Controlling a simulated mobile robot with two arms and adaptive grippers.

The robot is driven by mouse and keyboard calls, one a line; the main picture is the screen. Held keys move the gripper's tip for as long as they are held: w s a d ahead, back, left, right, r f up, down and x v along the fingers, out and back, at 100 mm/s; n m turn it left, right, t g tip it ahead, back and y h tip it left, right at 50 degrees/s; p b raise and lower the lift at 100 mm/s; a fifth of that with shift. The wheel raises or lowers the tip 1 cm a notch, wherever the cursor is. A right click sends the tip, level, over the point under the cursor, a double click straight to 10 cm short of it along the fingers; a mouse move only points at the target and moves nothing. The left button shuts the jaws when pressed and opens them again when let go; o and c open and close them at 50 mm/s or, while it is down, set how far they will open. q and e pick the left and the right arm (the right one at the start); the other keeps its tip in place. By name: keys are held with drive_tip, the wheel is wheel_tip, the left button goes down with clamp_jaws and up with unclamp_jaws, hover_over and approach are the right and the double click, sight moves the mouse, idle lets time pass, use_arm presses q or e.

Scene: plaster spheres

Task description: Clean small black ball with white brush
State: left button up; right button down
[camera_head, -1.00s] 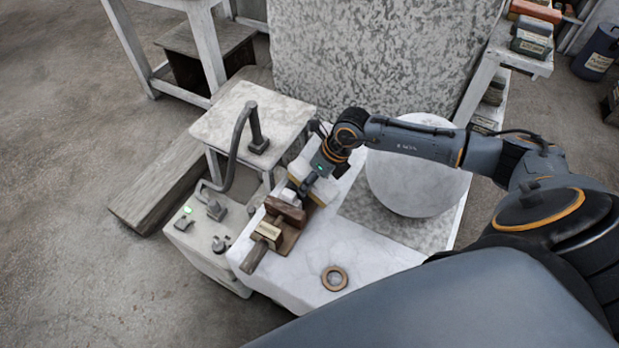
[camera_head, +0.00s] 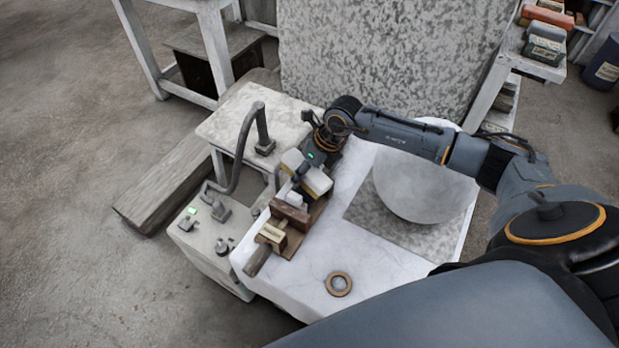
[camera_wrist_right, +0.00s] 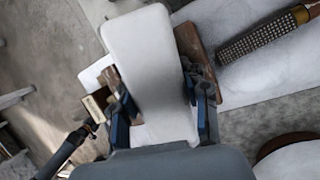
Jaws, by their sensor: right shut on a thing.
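My right gripper (camera_head: 303,172) is shut on a pale block-shaped thing that looks like the white brush (camera_head: 318,181). It is over the left side of the white table, just above the wooden holder. In the right wrist view the brush (camera_wrist_right: 150,65) is a long white slab between the two fingers (camera_wrist_right: 162,100); its bristles cannot be made out. I cannot make out a small black ball in either view. A large pale grey ball (camera_head: 420,182) rests on a mottled grey slab at the table's right. My left gripper is not in view.
The brown wooden holder (camera_head: 292,214) with small blocks stands below the brush on the white table (camera_head: 312,287). A brown ring (camera_head: 338,284) lies near the front. A side unit with a bent pipe (camera_head: 240,150) is at left. A rasp-like tool (camera_wrist_right: 262,37) shows in the wrist view.

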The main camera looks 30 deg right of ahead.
sight(314, 173)
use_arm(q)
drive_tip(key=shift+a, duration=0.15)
use_arm(e)
drive_tip(key=shift+s+d+r+p, duration=0.3)
drive_tip(key=shift+s+r+p, duration=0.05)
drive_tip(key=shift+s+p, duration=0.3)
drive_tip(key=shift+s+d+r, duration=0.15)
drive_tip(key=shift+s+d, duration=0.05)
drive_tip(key=shift+s, duration=0.35)
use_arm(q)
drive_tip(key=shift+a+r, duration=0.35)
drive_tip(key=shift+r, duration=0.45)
use_arm(e)
drive_tip(key=shift+w, duration=0.1)
drive_tip(key=shift+d+r+p, duration=0.25)
drive_tip(key=shift+r+p, duration=0.8)
drive_tip(key=shift+r, duration=0.1)
drive_tip(key=shift+s+r, duration=0.1)
drive_tip(key=shift+s, duration=0.1)
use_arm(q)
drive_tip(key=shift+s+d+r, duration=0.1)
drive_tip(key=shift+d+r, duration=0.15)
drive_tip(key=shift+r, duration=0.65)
